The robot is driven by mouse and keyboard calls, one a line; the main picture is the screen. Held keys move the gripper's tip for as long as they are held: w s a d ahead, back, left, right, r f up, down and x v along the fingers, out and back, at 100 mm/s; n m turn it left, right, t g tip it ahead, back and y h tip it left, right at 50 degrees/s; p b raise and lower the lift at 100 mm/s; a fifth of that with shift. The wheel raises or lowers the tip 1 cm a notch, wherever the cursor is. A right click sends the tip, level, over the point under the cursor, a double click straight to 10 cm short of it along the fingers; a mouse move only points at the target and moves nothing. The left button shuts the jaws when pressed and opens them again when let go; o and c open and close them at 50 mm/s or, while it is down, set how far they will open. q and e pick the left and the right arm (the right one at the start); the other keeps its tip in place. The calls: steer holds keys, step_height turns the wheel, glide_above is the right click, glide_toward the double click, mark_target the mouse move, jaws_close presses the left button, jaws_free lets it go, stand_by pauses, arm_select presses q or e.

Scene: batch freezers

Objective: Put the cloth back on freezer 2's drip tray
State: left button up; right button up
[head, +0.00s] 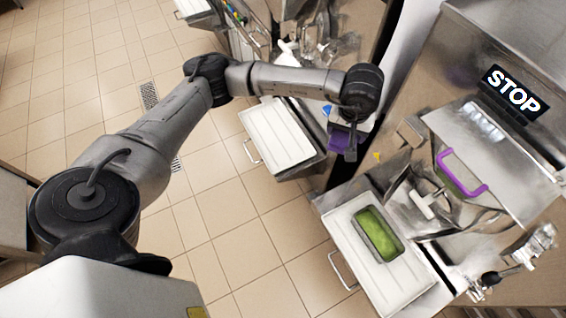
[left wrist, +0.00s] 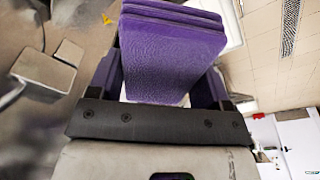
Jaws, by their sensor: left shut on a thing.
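A folded purple cloth (head: 338,139) is in my left gripper (head: 345,146), held in the air between the two machine fronts. In the left wrist view the cloth (left wrist: 172,55) fills the space between the fingers, its folded layers at the far end. A white drip tray (head: 280,138) projects from the machine left of the gripper and looks empty. Another white tray (head: 350,232) projects from the machine with the STOP sign, at lower right; a metal pan of green stuff (head: 378,234) stands on it. I cannot read which one is freezer 2. My right gripper is not in view.
The machine at right has a STOP sign (head: 515,91), a purple handle (head: 461,173) and a white-handled metal part (head: 424,203) above its tray. Metal fittings (head: 325,45) stand above the left tray. The tiled floor (head: 235,220) at left is clear.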

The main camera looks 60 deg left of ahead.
arm_select(q)
steer(key=w+a+f+n+b, duration=0.25)
steer(key=a+f+b, duration=0.25)
steer(key=f+b, duration=0.45)
steer(key=w+a+f+n+b, duration=0.2)
steer(key=a+f+n+b, duration=0.3)
steer(key=f, duration=0.7)
steer(key=n+g+b, duration=0.1)
steer(key=n+b, duration=0.1)
steer(key=b, duration=1.6)
glide_above(282, 153)
steer(key=d, duration=0.2)
steer(key=shift+y, duration=0.3)
steer(key=f, duration=2.2)
steer(key=shift+w+a+f, duration=0.15)
steer(key=shift+w+a, duration=0.05)
steer(key=shift+w, duration=0.15)
steer(key=shift+s+a+f, duration=0.25)
steer(key=shift+s+a, duration=0.05)
steer(key=shift+a, duration=0.3)
step_height(282, 153, down, 3)
steer(key=shift+f+b, duration=0.2)
steer(key=shift+b, duration=0.75)
steer(key=shift+f, duration=0.4)
steer(key=shift+r, duration=0.1)
